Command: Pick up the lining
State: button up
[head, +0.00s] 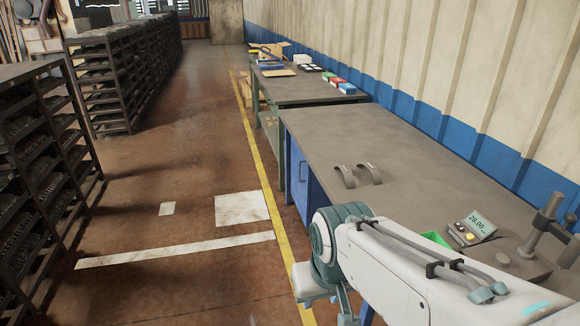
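Two small grey-brown curved strips lie close together on the near workbench. The left curved strip (344,177) and the right curved strip (371,173) stand as low arches, apart from each other. I cannot tell which of them is the lining. My arm reaches in from the lower right, with its teal joint at the bench's left front edge, nearer to me than the strips. Below that joint, narrow teal parts of my gripper (346,302) seem to show. The fingertips are hidden or cut off, so their opening does not show. Nothing of mine touches the strips.
The near workbench (400,150) is bare around the strips. A scale with a lit display (482,222), a green bin (436,238) and a metal fixture (540,225) are at the right. A farther bench (300,88) holds boxes. Racks (40,150) stand left across open floor.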

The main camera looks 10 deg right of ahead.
aim_at(346, 170)
jog(key=u, duration=0.1)
jog(key=i, duration=3.6)
jog(key=z, duration=3.15)
